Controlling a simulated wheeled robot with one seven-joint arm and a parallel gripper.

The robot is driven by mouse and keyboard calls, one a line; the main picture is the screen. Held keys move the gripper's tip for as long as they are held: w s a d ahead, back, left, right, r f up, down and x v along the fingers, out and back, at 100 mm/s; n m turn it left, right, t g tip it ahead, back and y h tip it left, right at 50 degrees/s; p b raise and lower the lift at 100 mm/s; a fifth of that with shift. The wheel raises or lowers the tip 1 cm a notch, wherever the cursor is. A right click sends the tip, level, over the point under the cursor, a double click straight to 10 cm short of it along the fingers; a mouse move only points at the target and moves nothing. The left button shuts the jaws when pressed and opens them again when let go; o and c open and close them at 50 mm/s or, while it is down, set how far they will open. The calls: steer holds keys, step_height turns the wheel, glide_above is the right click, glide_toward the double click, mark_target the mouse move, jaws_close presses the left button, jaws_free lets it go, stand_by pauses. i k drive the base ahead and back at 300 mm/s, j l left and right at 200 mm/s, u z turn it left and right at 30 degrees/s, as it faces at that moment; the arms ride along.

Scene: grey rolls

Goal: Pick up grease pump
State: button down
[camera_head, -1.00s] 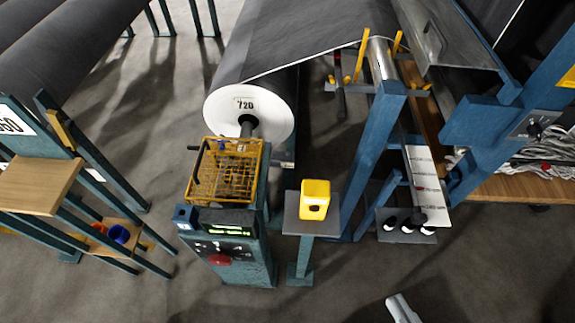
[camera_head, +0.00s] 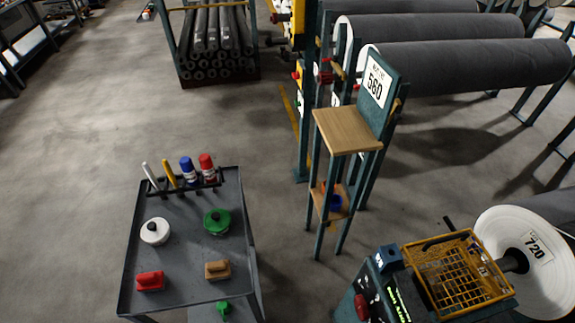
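I cannot tell for sure which thing is the grease pump. A grey cart (camera_head: 186,261) stands at lower left. Its rack (camera_head: 183,187) holds a white tube (camera_head: 150,175), a yellow tube (camera_head: 169,174), a blue bottle (camera_head: 188,168) and a red bottle (camera_head: 207,167). On its top lie a white round piece (camera_head: 155,231) with a dark knob, a green round piece (camera_head: 216,221), a red block (camera_head: 150,281) and a tan block (camera_head: 217,270). A yellow wire basket (camera_head: 455,270) at lower right holds small items too unclear to name. My gripper is not in view.
Large grey rolls (camera_head: 465,68) fill the upper right. A rack of dark rolls (camera_head: 215,45) stands behind.

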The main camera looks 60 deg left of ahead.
mark_target(205, 161)
steer(key=u, duration=1.9)
steer(key=i+j+z, duration=0.2)
steer(key=z, duration=0.2)
steer(key=i+j+z, duration=0.1)
steer(key=j+z, duration=0.3)
